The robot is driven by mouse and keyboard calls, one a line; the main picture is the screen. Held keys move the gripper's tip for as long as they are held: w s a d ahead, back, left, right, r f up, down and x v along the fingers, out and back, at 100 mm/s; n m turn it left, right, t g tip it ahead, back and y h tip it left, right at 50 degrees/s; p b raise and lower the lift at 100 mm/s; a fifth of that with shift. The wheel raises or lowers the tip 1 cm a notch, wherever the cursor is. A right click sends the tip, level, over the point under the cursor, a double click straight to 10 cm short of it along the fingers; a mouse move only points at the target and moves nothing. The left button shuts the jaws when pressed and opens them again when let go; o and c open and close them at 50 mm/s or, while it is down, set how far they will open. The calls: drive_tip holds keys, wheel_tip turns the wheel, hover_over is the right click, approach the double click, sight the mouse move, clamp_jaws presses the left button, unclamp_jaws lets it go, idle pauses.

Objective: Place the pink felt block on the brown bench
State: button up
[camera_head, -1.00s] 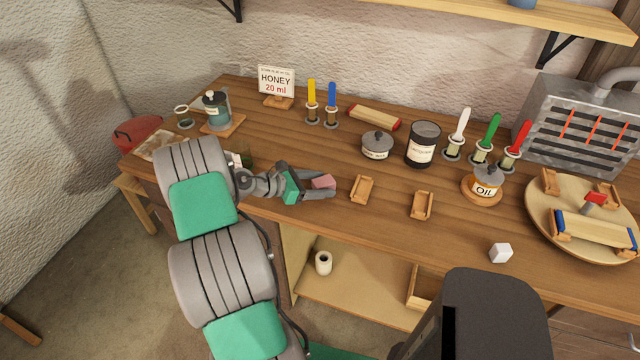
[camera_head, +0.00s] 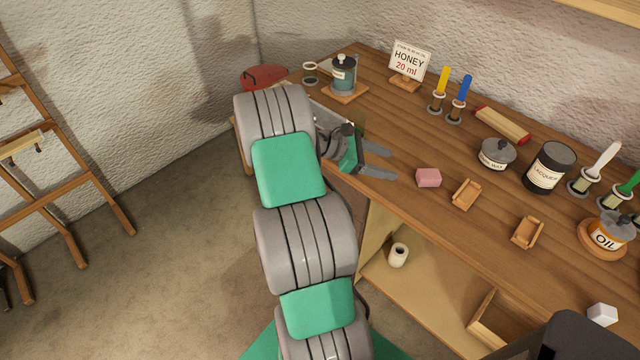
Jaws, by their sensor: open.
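The pink felt block (camera_head: 428,177) lies on the brown bench (camera_head: 415,212), near its front edge. It is a small block with nothing on top of it. My gripper (camera_head: 390,163) is low over the bench to the left of the block. Its two grey fingers are spread apart and point right towards the block. A gap shows between the fingertips and the block, and nothing is between the fingers. My arm hides part of the bench's left end.
Two small wooden cradles (camera_head: 466,194) stand right of the block. Behind are a grey lidded pot (camera_head: 497,153), a dark lacquer can (camera_head: 550,167), a red-ended bar (camera_head: 501,124) and yellow and blue handled tools. A honey sign (camera_head: 409,62) and teal jar (camera_head: 343,75) stand at the back left.

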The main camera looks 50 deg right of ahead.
drive_tip(key=w+a+r+m+t+y, duration=0.1)
drive_tip(key=w+a+r+m+t, duration=0.15)
drive_tip(key=w+a, duration=0.45)
drive_tip(key=w+a+r+m+t+y, duration=0.1)
drive_tip(key=w+a+t, duration=0.35)
drive_tip(key=a, duration=0.35)
drive_tip(key=w+a+r+m+t+y, duration=0.1)
drive_tip(key=w+a+r+m+t, duration=0.15)
drive_tip(key=w+a, duration=0.45)
drive_tip(key=s+a+r+t+y, duration=0.1)
drive_tip(key=s+a+t+y, duration=0.1)
drive_tip(key=a, duration=1)
drive_tip(key=s+a+m+t+y, duration=0.1)
drive_tip(key=s+a+y, duration=0.2)
drive_tip(key=a, duration=0.9)
drive_tip(key=shift+s+a+r+t+y, duration=0.3)
drive_tip(key=shift+s+a+r+t, duration=0.05)
drive_tip(key=shift+s+r, duration=0.05)
